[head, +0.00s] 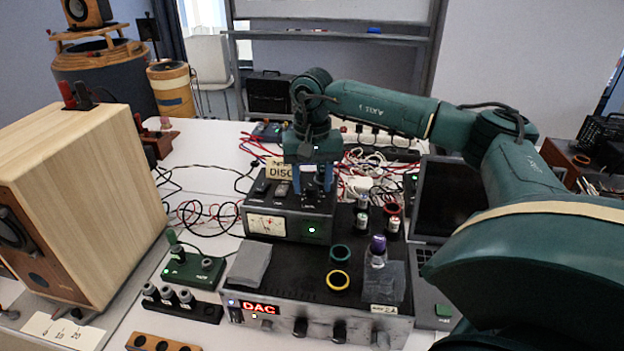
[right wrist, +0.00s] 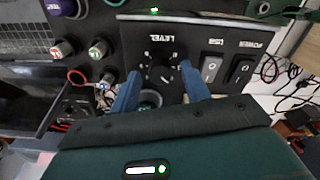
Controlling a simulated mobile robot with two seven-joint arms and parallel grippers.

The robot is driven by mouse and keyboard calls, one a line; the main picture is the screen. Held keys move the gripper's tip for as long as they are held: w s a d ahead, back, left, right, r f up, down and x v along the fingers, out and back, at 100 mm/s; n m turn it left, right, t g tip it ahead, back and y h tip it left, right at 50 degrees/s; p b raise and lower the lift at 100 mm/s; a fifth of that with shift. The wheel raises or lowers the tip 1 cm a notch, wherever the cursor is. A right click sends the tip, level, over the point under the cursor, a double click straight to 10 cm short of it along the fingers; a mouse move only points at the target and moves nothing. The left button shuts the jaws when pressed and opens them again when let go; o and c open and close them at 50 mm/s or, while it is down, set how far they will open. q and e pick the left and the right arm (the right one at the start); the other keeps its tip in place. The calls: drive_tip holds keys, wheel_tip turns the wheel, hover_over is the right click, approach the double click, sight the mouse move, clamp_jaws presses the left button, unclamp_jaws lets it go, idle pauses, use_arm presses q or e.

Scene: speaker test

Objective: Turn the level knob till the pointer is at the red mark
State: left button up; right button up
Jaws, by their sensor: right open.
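The level knob (right wrist: 160,72) is a dark round knob under upside-down LEVEL lettering in the right wrist view. My right gripper (right wrist: 160,86) is open, with one blue finger on each side of the knob; whether they touch it I cannot tell. In the head view my right gripper (head: 314,180) points down over the dark box (head: 288,212), hiding the knob. The box's front has a pale meter (head: 266,225) with a small red spot; its needle is too small to read. My left gripper is not in view.
Two rocker switches (right wrist: 225,70) sit beside the knob. The box stands on a black-topped DAC unit (head: 300,322) with several coloured rings and small cylinders. A wooden speaker (head: 90,190) stands at left, a laptop (head: 450,195) at right. Cables lie behind.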

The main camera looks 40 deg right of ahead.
drive_tip(key=c, duration=1)
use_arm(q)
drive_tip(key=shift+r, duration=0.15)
use_arm(e)
drive_tip(key=shift+m, duration=0.3)
drive_tip(key=m, duration=0.4)
drive_tip(key=shift+m+p, duration=0.3)
drive_tip(key=m, duration=0.4)
drive_tip(key=shift+m, duration=0.3)
drive_tip(key=m+p, duration=0.1)
drive_tip(key=m, duration=0.3)
drive_tip(key=shift+m, duration=0.3)
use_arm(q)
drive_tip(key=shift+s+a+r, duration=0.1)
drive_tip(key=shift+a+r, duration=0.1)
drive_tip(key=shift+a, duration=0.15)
use_arm(e)
drive_tip(key=m, duration=0.4)
drive_tip(key=shift+m, duration=0.3)
